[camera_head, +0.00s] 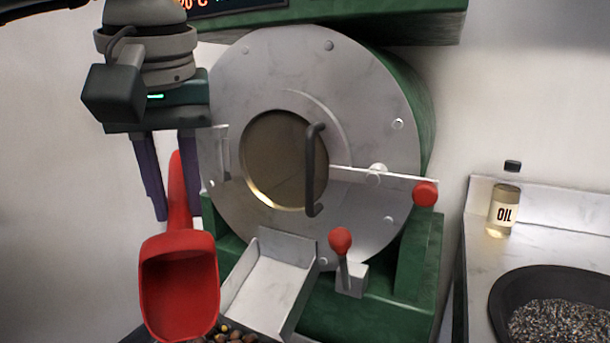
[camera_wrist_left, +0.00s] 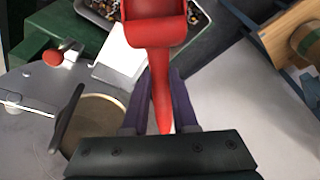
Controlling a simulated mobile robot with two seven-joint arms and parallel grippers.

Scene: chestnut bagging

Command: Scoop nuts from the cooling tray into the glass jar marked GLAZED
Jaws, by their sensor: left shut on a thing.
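My left gripper (camera_head: 170,195) is shut on the handle of a red scoop (camera_head: 180,285). The scoop hangs below the fingers with its bowl facing the head camera, and the visible inside looks empty. In the left wrist view the scoop (camera_wrist_left: 155,30) lies between the purple fingers of the gripper (camera_wrist_left: 155,105). Brown nuts (camera_head: 237,335) show at the bottom edge of the head view, beside the scoop's bowl. The wrist view shows the metal rim of the tray (camera_wrist_left: 92,18) with nuts in it, partly hidden by the scoop. No jar marked GLAZED is in view.
A green roaster with a round steel front (camera_head: 360,110) stands behind, with a chute (camera_head: 268,290) and a red-knobbed lever (camera_head: 341,243). On the right counter are an oil bottle (camera_head: 502,212) and a black pan (camera_head: 500,290). A wooden object (camera_wrist_left: 285,38) shows in the wrist view.

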